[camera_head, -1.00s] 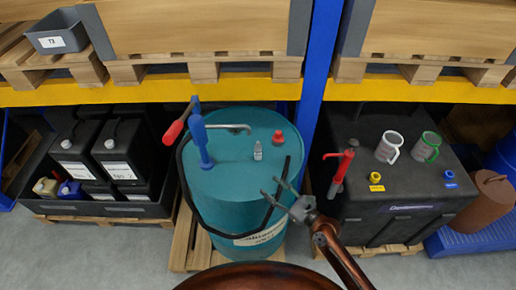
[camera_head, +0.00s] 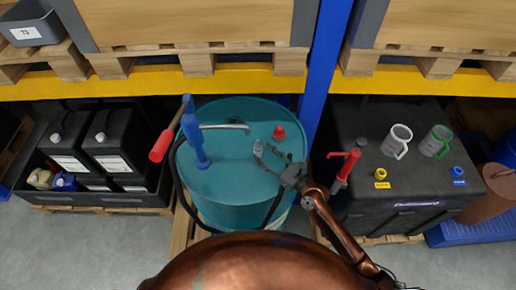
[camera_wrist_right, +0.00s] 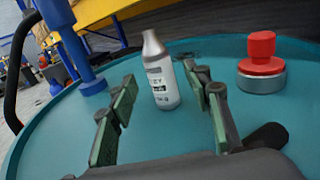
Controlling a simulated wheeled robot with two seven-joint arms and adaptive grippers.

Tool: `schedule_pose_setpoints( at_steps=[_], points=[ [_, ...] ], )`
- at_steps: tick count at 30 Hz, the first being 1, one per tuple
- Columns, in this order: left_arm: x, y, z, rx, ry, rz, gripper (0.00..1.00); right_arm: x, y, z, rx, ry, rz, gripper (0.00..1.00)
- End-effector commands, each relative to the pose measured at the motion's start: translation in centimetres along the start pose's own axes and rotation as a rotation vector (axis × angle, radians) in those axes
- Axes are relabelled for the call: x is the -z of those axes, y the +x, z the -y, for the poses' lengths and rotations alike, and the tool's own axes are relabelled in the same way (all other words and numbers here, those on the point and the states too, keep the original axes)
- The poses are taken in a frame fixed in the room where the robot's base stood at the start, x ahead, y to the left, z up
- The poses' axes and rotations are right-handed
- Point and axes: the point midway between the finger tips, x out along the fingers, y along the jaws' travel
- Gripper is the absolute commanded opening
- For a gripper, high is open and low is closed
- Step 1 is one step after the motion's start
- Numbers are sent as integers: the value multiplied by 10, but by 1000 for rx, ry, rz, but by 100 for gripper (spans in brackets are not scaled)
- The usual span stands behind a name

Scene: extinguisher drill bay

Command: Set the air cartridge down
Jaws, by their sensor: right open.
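A small grey-white bottle with a dark-printed label, which I take for the air cartridge (camera_head: 258,148), stands on the teal drum's lid (camera_head: 228,172). In the right wrist view the bottle (camera_wrist_right: 160,72) shows between the two green-padded fingers, with teal lid visible on both sides of it. My right gripper (camera_head: 268,157) is open, low over the lid, with its fingers pointing at the bottle. Neither finger appears to press on it. My left gripper is not in view.
A blue hand pump (camera_head: 193,138) with a red-gripped lever rises left of the bottle. A red cap (camera_head: 279,132) sits behind it to the right. A black tank (camera_head: 415,205) with two mugs stands to the right. A blue post (camera_head: 324,70) and yellow beam (camera_head: 215,83) bound the back.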

Motion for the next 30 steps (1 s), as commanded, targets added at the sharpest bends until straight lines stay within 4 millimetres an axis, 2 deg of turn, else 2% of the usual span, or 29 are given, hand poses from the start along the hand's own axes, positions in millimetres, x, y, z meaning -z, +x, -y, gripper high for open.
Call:
schedule_pose_setpoints(
  at_steps=[3,6,12,16,24,30],
  points=[
    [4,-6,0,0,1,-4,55,-3,20,0,-2,-1,0,45],
    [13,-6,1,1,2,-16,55,-1,32,0,-1,0,0,45],
    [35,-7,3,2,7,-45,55,0,39,0,-1,-1,-1,45],
    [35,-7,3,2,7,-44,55,0,39,0,-1,0,-1,45],
    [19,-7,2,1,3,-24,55,0,39,0,-1,0,-1,27],
    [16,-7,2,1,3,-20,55,0,39,0,-1,0,-1,13]
  ],
)
